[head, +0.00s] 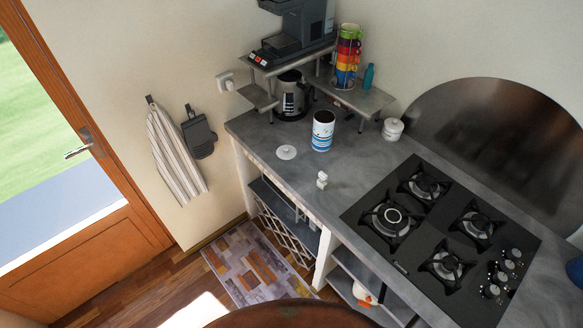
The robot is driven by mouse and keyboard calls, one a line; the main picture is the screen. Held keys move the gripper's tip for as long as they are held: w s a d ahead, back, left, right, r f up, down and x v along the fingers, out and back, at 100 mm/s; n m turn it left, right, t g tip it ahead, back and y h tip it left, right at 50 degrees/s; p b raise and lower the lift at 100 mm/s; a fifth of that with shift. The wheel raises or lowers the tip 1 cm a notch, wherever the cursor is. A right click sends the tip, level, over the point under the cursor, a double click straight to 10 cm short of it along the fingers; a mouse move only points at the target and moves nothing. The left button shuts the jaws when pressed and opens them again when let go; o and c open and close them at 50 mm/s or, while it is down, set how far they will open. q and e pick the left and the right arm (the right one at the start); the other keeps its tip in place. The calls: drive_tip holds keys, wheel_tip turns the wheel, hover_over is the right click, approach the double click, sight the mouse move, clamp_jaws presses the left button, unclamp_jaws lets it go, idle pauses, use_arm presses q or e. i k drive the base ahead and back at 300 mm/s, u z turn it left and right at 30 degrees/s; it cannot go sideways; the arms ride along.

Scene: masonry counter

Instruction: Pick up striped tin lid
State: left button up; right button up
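The striped tin (322,136), white with blue bands, stands upright on the grey counter (270,135) and its top is open and dark inside. A round white lid (286,153) with a small knob lies flat on the counter, to the left of the tin and apart from it, near the counter's front edge. Neither of my grippers is in the head view.
A small white object (322,180) stands near the front edge. A white lidded pot (392,129) and a gas hob (440,235) are to the right. Bare counter surrounds the lid.

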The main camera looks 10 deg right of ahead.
sight(285, 152)
drive_tip(key=u, duration=0.3)
drive_tip(key=i, duration=1.05)
drive_tip(key=z, duration=0.55)
